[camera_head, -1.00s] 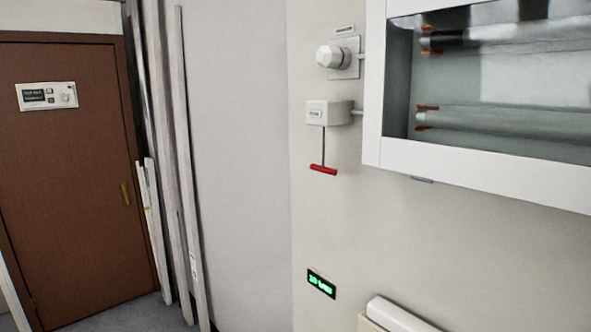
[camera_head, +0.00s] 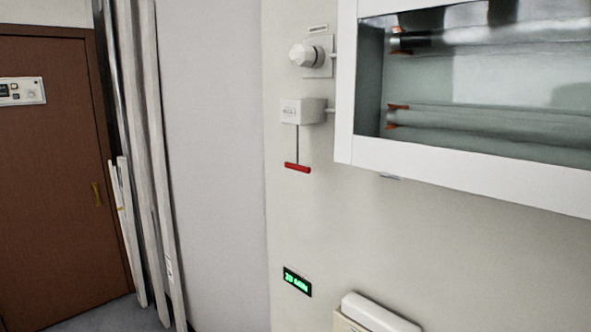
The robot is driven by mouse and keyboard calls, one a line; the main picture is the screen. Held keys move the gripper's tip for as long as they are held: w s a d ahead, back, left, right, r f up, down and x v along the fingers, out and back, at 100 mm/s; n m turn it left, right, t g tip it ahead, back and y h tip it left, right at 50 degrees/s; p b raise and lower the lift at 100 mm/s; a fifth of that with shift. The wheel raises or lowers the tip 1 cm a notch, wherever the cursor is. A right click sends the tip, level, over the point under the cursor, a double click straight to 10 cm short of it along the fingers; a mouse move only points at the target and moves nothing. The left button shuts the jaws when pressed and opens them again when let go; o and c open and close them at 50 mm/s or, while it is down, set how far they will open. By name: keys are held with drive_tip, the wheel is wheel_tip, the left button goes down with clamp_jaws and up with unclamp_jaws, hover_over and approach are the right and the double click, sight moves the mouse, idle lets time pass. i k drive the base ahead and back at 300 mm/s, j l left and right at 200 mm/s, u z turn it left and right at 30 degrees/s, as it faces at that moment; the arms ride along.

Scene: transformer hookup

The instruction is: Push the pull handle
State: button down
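The pull handle (camera_head: 298,168) is a short red bar. It hangs on a thin rod below a small white box (camera_head: 302,111) on the pale wall, near the middle of the head camera view. It hangs free, with nothing touching it. My gripper does not show in this view, so its opening and its place relative to the handle cannot be seen.
A white knob (camera_head: 305,55) is above the box. A white-framed glass cabinet (camera_head: 450,183) juts out at right. A green display (camera_head: 297,282) and a white casing (camera_head: 378,314) are below. Tall white boards (camera_head: 152,150) lean left, beside a brown door (camera_head: 45,170).

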sight(305, 170)
drive_tip(key=i+j, duration=0.25)
drive_tip(key=i, duration=0.15)
drive_tip(key=i+j, duration=0.2)
drive_tip(key=i, duration=0.25)
drive_tip(key=i+j, duration=0.25)
drive_tip(key=i, duration=0.15)
